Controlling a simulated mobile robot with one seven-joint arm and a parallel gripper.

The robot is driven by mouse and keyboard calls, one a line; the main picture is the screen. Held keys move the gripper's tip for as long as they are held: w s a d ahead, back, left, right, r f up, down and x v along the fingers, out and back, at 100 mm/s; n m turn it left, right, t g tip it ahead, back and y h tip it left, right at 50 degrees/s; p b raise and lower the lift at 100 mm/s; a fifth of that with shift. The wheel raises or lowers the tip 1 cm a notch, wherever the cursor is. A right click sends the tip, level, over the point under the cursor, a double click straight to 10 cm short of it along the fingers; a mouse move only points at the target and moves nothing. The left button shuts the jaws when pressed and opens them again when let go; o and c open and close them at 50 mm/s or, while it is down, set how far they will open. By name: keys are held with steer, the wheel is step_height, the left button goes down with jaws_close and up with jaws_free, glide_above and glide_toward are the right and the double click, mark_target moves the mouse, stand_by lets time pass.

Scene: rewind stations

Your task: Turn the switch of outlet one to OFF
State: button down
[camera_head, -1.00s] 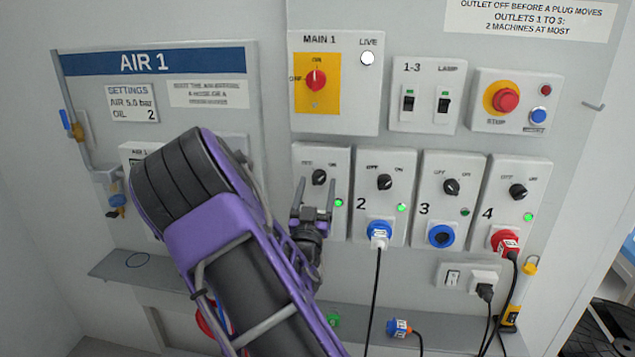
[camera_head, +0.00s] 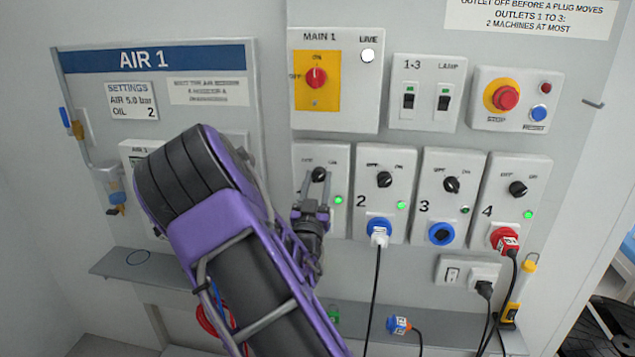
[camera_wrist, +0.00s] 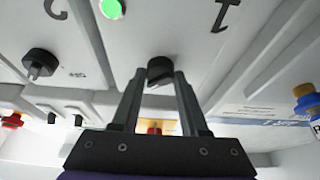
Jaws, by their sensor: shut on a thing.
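The outlet one panel (camera_head: 338,158) has a black rotary switch (camera_head: 319,174) and a green lamp (camera_head: 339,200) that is lit. My gripper (camera_head: 316,185) reaches up in front of this panel and its fingers are shut on the switch. In the wrist view the black switch (camera_wrist: 160,68) sits between the two fingertips (camera_wrist: 160,77), with the lit green lamp (camera_wrist: 111,8) and the number 1 (camera_wrist: 225,15) close by. My arm and gripper hide the lower part of the panel. I cannot tell which way the switch's pointer faces.
Outlet three's socket (camera_head: 441,234) is empty; outlet four holds a red plug (camera_head: 504,240). The red main switch (camera_head: 316,78) is above. A shelf (camera_head: 445,327) runs below.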

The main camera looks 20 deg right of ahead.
steer(key=shift+n, duration=0.4)
steer(key=n+y+b, duration=0.1)
steer(key=n+y, duration=0.1)
steer(key=n, duration=0.2)
steer(key=shift+d+t, duration=0.1)
steer(key=shift+t, duration=0.3)
steer(key=n+y, duration=0.2)
steer(key=n, duration=0.1)
steer(key=n+y, duration=0.2)
steer(key=n, duration=0.2)
steer(key=shift+s+d+r+t, duration=0.1)
steer(key=shift+r+t, duration=0.05)
steer(key=shift+t, duration=0.15)
steer(key=n+y, duration=0.1)
steer(key=n, duration=0.2)
steer(key=n+g+y+p, duration=0.1)
steer(key=n, duration=0.2)
steer(key=shift+r, duration=0.15)
steer(key=n+p, duration=0.1)
steer(key=n, duration=0.1)
steer(key=n+g+p, duration=0.1)
steer(key=n, duration=0.1)
steer(key=shift+n+g+y, duration=0.3)
steer(key=shift+y, duration=0.1)
steer(key=shift+c, duration=2.1)
jaws_free()
